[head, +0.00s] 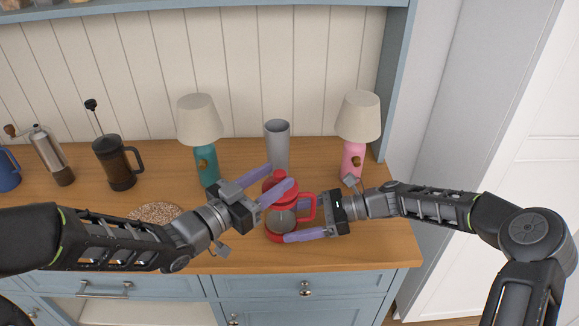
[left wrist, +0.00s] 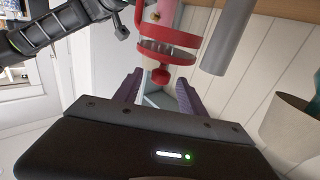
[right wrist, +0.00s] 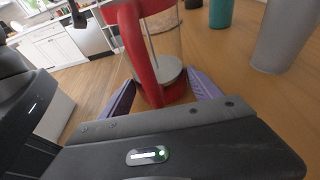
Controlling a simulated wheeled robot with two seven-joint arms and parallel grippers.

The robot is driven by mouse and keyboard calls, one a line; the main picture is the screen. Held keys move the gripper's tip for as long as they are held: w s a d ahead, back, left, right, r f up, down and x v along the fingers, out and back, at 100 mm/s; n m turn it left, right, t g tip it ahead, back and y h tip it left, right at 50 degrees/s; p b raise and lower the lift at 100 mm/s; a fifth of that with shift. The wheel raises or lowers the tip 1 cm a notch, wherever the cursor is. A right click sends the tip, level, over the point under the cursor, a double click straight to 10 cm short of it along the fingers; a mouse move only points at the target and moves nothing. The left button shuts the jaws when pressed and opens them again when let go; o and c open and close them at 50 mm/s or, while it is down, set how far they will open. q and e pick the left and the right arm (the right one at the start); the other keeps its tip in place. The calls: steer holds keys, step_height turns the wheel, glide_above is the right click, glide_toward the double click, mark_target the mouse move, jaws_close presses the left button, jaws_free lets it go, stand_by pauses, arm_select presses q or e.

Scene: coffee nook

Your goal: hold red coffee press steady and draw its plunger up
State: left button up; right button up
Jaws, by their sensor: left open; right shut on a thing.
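The red coffee press (head: 281,223), with a clear glass body, stands upright on the wooden counter. Its red handle (head: 312,207) points right, towards my right arm. My right gripper (head: 289,229) is shut on the press low on its body; the right wrist view shows the red base (right wrist: 178,91) between its fingers. My left gripper (head: 281,177) is open at the top of the press, its fingers on either side of the red plunger knob (head: 280,175). In the left wrist view the knob (left wrist: 160,76) sits between the open fingertips, apparently untouched. The plunger looks down, with the knob close to the lid.
A grey cylinder (head: 277,143) stands just behind the press. A teal lamp (head: 206,167) is behind left and a pink lamp (head: 353,160) behind right. A dark press (head: 119,165), a grinder (head: 52,157) and a round mat (head: 154,211) lie further left.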

mark_target(284, 170)
arm_select(q)
steer(key=x, duration=0.5)
steer(key=shift+w+d, duration=0.15)
steer(key=shift+d, duration=0.05)
jaws_close()
stand_by(0.3)
stand_by(0.9)
